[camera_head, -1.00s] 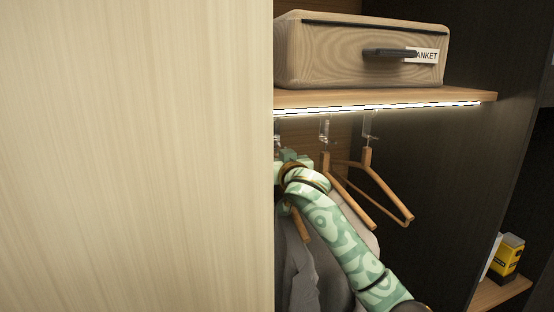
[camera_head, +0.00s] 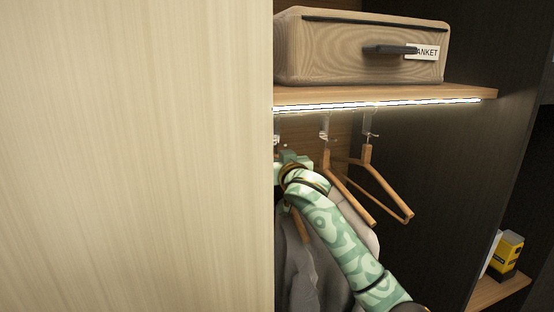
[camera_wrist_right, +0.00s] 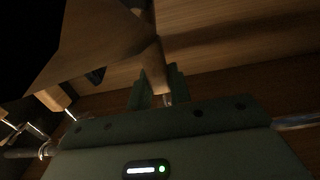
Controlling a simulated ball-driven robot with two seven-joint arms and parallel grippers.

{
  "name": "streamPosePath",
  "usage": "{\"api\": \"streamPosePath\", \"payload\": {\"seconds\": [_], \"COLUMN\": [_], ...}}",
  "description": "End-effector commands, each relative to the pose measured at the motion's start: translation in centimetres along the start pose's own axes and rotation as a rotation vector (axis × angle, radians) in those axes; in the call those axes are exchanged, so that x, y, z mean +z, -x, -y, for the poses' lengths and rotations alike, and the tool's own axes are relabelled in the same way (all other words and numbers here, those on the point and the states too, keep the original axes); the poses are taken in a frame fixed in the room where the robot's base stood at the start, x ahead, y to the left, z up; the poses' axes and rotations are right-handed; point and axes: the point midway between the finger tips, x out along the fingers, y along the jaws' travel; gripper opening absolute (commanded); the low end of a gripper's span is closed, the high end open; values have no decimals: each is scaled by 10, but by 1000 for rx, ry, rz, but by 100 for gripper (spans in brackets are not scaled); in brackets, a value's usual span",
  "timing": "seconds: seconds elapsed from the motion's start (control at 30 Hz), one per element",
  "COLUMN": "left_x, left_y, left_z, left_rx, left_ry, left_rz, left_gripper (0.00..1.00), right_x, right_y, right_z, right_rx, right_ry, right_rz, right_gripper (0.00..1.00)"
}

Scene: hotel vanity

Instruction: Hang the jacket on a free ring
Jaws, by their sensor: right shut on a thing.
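The dark grey jacket (camera_head: 318,275) hangs below the shelf, partly behind my right arm and cut off at left by a pale panel. The wooden end of its hanger (camera_head: 300,224) shows above it. In the right wrist view, my right gripper (camera_wrist_right: 157,88) is shut on a wooden hanger neck (camera_wrist_right: 153,62). In the head view this gripper is partly hidden at the panel's edge, just under the shelf. Two bare wooden hangers (camera_head: 349,190) (camera_head: 383,185) hang to its right from clear holders (camera_head: 325,127) (camera_head: 368,122). I cannot make out a free ring. My left gripper is out of view.
A pale wooden panel (camera_head: 135,155) fills the left half. A lit shelf (camera_head: 460,92) carries a blanket box (camera_head: 345,50). A lighter grey garment (camera_head: 366,240) hangs behind my arm. A yellow box (camera_head: 508,254) stands on a low shelf at right. Space right of the hangers is clear.

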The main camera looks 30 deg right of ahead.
Motion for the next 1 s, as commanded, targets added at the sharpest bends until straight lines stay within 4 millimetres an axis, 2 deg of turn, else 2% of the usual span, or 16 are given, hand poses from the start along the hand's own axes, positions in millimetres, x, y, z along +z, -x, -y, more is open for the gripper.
{"api": "streamPosePath", "payload": {"seconds": [0.03,0.07,0.1,0.13,0.43,0.57,0.67,1.0], "left_x": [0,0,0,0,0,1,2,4], "left_y": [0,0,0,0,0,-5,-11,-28], "left_z": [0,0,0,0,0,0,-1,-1], "left_rx": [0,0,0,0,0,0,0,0], "left_ry": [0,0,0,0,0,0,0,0], "left_rz": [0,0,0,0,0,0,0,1], "left_gripper": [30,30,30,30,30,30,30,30], "right_x": [-2,-2,-2,-2,1,2,3,1], "right_y": [0,0,0,0,1,13,34,125], "right_z": [0,0,0,0,0,1,1,1], "right_rx": [0,0,0,0,-1,-2,-3,-3], "right_ry": [-1,-1,-1,-1,0,0,0,-3], "right_rz": [-4,-4,-4,-4,2,0,-2,-4], "right_gripper": [0,28,39,45,45,45,45,45]}}
